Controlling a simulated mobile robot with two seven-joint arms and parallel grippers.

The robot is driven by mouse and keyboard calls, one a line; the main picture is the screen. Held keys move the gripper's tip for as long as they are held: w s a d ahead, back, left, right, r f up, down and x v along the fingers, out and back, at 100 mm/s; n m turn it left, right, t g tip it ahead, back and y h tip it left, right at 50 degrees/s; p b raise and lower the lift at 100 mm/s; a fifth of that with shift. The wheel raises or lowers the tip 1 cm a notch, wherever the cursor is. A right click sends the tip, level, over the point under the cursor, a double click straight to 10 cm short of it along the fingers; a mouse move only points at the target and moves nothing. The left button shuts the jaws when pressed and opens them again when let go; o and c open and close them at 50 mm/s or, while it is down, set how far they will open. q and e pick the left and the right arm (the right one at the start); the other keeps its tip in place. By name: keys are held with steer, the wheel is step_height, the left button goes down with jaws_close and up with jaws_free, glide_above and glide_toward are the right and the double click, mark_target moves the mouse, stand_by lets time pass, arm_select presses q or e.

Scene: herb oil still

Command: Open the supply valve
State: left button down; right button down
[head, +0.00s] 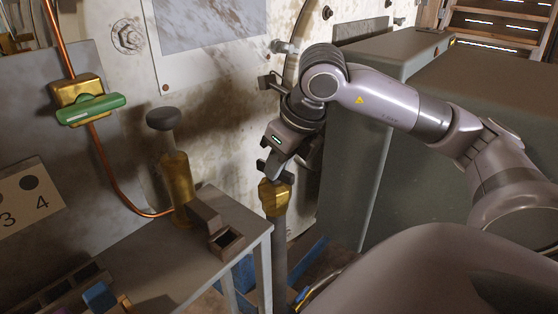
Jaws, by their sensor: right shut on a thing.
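A brass valve body (275,197) sits on top of an upright grey pipe (280,250), just right of the metal bench. My right gripper (275,171) reaches down from above and is shut at the top of this valve. The part between its fingers, which seems to be the valve's handle, is mostly hidden by the fingers. A second brass valve (78,90) with a green lever (90,109) sits on a copper pipe at the left; its lever lies across the pipe. No label tells which is the supply valve. My left gripper is not in view.
A metal bench (215,245) at lower left carries a brass cylinder with a dark knob (176,180) and small dark boxes (226,241). Large grey-green cabinets (365,150) stand close at right. A stained pale wall (215,115) is behind.

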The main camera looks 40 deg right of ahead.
mark_target(289, 175)
steer(key=shift+f+m, duration=0.1)
steer(key=shift+m, duration=0.3)
steer(key=c, duration=1.1)
jaws_free()
steer(key=p+v, duration=0.1)
steer(key=v, duration=0.6)
steer(key=shift+a+p, duration=0.2)
steer(key=shift+p, duration=0.1)
